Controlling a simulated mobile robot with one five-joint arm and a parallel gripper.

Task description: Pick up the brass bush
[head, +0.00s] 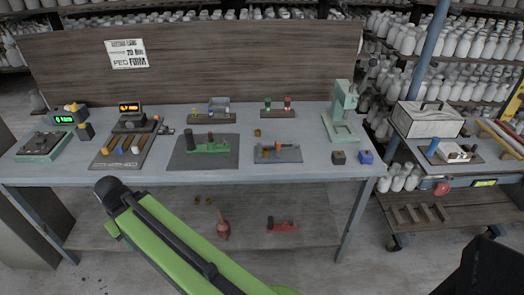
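A small brass-coloured piece (257,132), which looks like the brass bush, sits on the grey workbench (340,171) just behind a small grey tray (262,157). My green arm crosses the lower middle of the head view, in front of the bench. No gripper fingers can be made out, so what they hold is hidden.
The grey tray holds small orange and dark parts. A green tool on a dark mat (177,159) lies to its left, and a pale green press (344,112) stands to its right. A dark block (338,157) and a blue block (366,157) sit near the front edge.

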